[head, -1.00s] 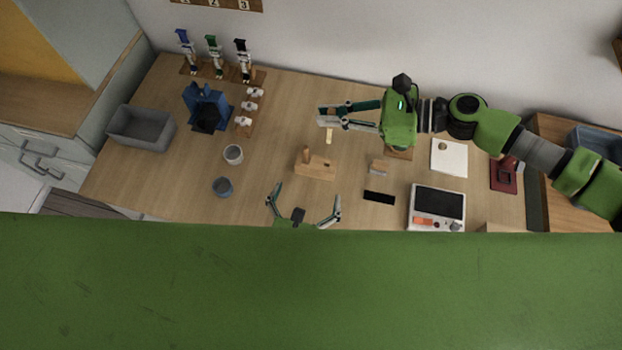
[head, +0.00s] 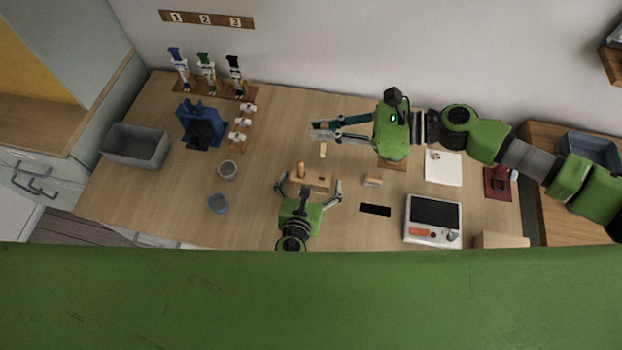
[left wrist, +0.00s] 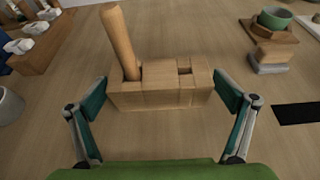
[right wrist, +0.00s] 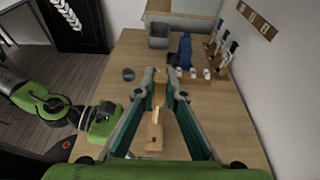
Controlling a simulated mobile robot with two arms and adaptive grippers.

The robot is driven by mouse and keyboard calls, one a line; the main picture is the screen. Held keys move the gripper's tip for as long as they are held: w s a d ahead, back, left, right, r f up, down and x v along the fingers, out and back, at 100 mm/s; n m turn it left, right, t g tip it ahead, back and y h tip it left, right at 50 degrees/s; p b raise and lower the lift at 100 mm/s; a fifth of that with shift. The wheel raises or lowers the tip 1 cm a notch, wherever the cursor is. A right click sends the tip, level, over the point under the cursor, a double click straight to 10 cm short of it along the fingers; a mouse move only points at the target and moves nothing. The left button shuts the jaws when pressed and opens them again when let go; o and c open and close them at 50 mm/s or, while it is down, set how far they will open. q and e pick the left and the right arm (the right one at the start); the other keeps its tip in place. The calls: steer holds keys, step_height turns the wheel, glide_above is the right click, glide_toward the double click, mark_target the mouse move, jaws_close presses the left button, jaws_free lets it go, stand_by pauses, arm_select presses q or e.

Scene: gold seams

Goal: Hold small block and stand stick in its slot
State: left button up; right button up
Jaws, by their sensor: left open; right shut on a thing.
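The small wooden block (head: 318,187) lies on the table. In the left wrist view the block (left wrist: 160,94) has an upright round peg (left wrist: 120,42) at its left end and a dark slot near its right end. My left gripper (head: 308,190) is open, its fingers (left wrist: 163,98) on either side of the block's ends; I cannot tell whether they touch it. My right gripper (head: 320,132) is shut on a stick beyond the block. The stick's pale lower part (head: 323,150) shows below the fingers, and its brown part (right wrist: 158,92) is between them in the right wrist view.
A small wood-and-grey piece (head: 373,180) and a black strip (head: 375,210) lie right of the block. A boxy device with a dark panel (head: 434,214) stands further right. Two cups (head: 227,170) (head: 218,203) stand left. Bare table surrounds the block.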

mark_target(323, 157)
arm_select(q)
steer(key=c, duration=1.3)
arm_select(e)
steer(key=shift+a+f, duration=0.1)
steer(key=shift+f, duration=4.55)
arm_select(q)
steer(key=shift+f, duration=0.1)
arm_select(e)
steer(key=shift+f, duration=2.05)
steer(key=shift+f, duration=0.3)
steer(key=shift+f, duration=0.6)
steer(key=o, duration=0.8)
